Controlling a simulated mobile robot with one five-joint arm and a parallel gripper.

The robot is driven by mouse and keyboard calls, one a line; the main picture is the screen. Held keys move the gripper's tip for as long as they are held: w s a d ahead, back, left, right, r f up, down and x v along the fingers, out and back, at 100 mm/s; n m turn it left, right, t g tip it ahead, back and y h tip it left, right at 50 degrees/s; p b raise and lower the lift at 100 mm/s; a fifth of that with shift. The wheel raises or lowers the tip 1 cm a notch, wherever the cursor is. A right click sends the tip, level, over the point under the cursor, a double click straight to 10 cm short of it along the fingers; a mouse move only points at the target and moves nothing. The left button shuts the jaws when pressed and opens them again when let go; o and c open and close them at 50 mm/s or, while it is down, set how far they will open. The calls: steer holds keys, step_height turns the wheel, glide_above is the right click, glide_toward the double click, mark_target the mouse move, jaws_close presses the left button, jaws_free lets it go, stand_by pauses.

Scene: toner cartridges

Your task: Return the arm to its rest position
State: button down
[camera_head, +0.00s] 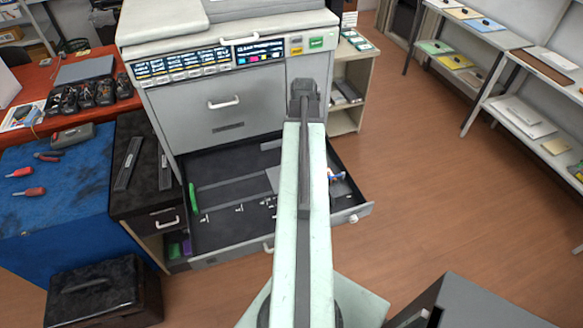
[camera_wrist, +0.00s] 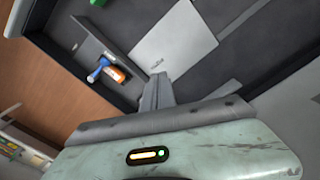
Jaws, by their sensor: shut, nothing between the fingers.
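My mint-green arm (camera_head: 290,220) reaches up the middle of the head view, in front of the printer and over its open drawer. My gripper's fingers (camera_wrist: 158,92) show in the wrist view, shut together with nothing between them, above the dark drawer interior. The gripper itself cannot be made out in the head view. The open drawer (camera_head: 235,205) holds a light grey flat plate, which also shows in the wrist view (camera_wrist: 172,45). A blue and orange item (camera_wrist: 108,70) lies in a side compartment of the drawer, apart from the fingers.
The printer (camera_head: 225,105) stands behind the drawer. Black cartridges (camera_head: 85,95) sit on a red bench at the left. A blue-covered table (camera_head: 60,195) holds red-handled tools. A black case (camera_head: 105,290) stands on the floor at lower left. The wooden floor (camera_head: 440,190) at right is clear.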

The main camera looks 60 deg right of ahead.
steer(key=shift+f, duration=0.1)
steer(key=w+a+n, duration=0.6)
steer(key=w+a, duration=1.4)
steer(key=a, duration=0.4)
steer(key=w+a+n, duration=0.1)
steer(key=a+n, duration=0.6)
steer(key=a, duration=1.8)
steer(key=shift+w+a, duration=0.25)
steer(key=shift+w, duration=0.15)
